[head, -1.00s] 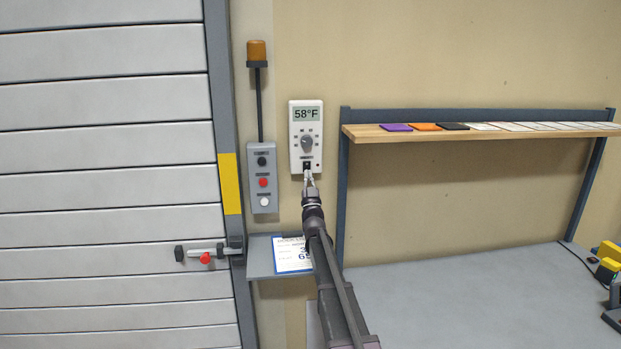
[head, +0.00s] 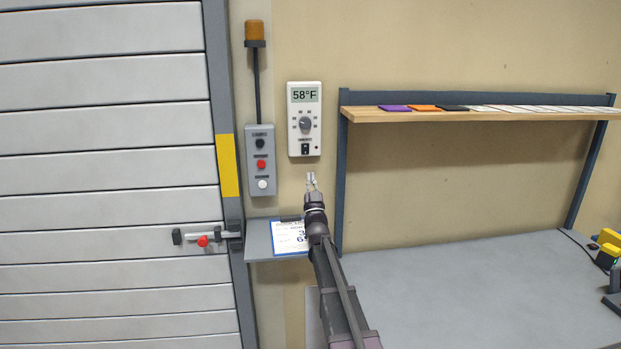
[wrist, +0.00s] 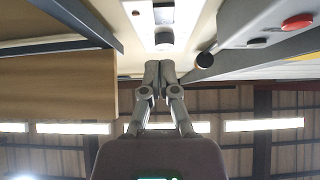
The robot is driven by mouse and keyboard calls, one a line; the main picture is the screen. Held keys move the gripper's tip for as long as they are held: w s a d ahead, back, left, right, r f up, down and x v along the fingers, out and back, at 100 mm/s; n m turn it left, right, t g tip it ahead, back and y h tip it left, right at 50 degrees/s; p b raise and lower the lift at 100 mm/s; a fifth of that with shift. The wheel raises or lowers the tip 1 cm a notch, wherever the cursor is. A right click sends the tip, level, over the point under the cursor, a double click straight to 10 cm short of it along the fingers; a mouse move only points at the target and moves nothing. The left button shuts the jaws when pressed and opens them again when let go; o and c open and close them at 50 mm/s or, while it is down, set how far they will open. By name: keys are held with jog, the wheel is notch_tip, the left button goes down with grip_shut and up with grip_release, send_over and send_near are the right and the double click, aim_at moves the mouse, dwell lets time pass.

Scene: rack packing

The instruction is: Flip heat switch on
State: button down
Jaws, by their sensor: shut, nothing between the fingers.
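The white thermostat (head: 305,135) is mounted on the wall and its display reads 58°F. A round grey dial (head: 306,124) is in its middle. The small black heat switch (head: 305,149) is near its bottom edge, and I cannot tell which way it is set. My gripper (head: 311,176) is shut and empty, just below the thermostat and apart from it. In the wrist view the shut fingers (wrist: 160,66) point toward the thermostat's white face, with the grey dial (wrist: 164,40) beyond the tips.
A grey control box (head: 261,160) with black, red and white buttons is left of the thermostat. A small shelf with a clipboard (head: 289,239) is below. A wooden shelf (head: 440,115) with coloured flat items is on the right, above a grey bench (head: 470,290).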

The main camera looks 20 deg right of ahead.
jog(key=shift+w+f+b+v, duration=0.15)
jog(key=shift+b+v, duration=0.6)
jog(key=shift+v, duration=0.4)
jog(key=shift+w+f+b+v, duration=0.15)
jog(key=shift+b+v, duration=0.6)
jog(key=shift+v, duration=0.4)
jog(key=shift+d, duration=0.1)
jog(key=shift+s, duration=0.15)
